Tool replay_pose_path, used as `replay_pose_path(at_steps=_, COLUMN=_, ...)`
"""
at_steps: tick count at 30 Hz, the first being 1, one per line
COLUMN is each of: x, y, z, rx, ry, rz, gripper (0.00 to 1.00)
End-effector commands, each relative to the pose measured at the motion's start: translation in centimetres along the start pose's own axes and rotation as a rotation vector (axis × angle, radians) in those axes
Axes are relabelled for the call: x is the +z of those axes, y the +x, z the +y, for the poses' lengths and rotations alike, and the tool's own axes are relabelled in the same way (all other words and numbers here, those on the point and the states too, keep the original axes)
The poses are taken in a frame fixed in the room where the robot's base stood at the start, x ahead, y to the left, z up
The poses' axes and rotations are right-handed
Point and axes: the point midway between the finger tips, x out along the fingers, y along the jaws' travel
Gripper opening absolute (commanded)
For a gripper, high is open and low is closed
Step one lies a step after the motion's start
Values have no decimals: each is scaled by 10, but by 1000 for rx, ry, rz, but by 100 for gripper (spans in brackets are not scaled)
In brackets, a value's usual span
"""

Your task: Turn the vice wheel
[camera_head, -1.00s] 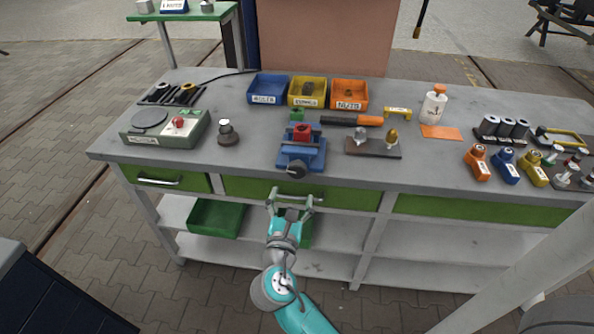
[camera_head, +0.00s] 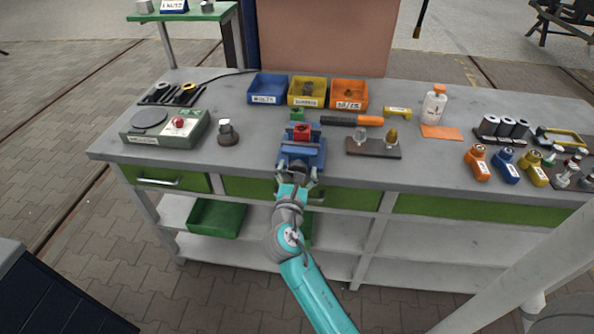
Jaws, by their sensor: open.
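The blue vice (camera_head: 303,150) stands at the front edge of the grey workbench (camera_head: 240,152), with a red block (camera_head: 301,131) at its top between the jaws. Its dark wheel (camera_head: 298,169) faces the front and is partly hidden by my gripper. My gripper (camera_head: 296,173) is open, its two fingers on either side of the wheel. I cannot tell whether the fingers touch the wheel.
Blue, yellow and orange bins (camera_head: 348,93) stand behind the vice. A dark knob-topped piece (camera_head: 228,133) and a green box with a red button (camera_head: 165,129) are to the left. An orange-handled tool (camera_head: 352,121) and a brown stand (camera_head: 372,149) are to the right. Green drawers (camera_head: 165,179) lie below the bench top.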

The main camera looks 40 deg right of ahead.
Motion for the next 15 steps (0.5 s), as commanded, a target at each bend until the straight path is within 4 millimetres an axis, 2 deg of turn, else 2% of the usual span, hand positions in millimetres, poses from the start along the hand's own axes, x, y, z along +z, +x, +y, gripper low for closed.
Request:
replay_pose_path(at_steps=1, x=0, y=0, z=0, rx=0, ry=0, rz=0, gripper=77)
replay_pose_path(at_steps=8, x=0, y=0, z=0, rx=0, ry=0, rz=0, gripper=20)
replay_pose_path(at_steps=15, x=0, y=0, z=0, rx=0, ry=10, rz=0, gripper=20)
